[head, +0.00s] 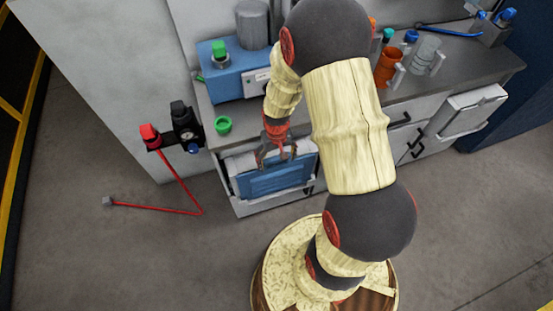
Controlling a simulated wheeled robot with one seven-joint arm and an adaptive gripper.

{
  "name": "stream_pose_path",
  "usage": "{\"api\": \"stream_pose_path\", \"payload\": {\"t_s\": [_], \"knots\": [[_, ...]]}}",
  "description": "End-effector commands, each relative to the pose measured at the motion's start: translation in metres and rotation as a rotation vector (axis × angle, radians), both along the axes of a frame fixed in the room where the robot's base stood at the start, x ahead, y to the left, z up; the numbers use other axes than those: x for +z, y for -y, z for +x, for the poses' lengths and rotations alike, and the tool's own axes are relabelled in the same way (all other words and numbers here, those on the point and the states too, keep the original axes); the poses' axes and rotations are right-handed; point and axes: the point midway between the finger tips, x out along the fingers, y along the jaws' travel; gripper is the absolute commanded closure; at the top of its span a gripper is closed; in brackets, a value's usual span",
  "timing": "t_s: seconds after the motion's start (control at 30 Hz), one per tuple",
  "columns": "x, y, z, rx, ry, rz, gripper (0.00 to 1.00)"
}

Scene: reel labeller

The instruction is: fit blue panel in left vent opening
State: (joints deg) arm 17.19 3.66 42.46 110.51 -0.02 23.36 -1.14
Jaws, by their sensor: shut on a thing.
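The blue panel (272,184) is at the front of the grey cabinet, at the left opening (236,161). A pale frame shows around its left and top sides. My gripper (279,158) reaches down from above and is shut on the blue panel near its top edge. The panel looks nearly lined up with the opening. I cannot tell whether it sits inside the opening or just in front of it. My arm hides part of the cabinet front to the right.
A white panel (473,112) is on the cabinet front at the right. The worktop holds a blue box (232,81), a green ring (223,125) and an orange cup (388,66). A red hose (165,209) hangs to the floor at the left. Floor space in front is clear.

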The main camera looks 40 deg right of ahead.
Motion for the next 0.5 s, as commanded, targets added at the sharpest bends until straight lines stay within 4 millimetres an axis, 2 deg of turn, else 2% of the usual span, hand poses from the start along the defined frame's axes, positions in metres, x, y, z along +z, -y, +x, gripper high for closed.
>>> {"api": "stream_pose_path", "payload": {"t_s": [0.2,0.23,0.5], "knots": [[0.0011,0.0003,0.001,0.0,0.002,-0.001,0.78],[0.0011,0.0003,0.001,0.0,0.002,-0.001,0.16],[0.0007,0.0001,0.0005,0.0,0.001,0.0,0.0]]}}
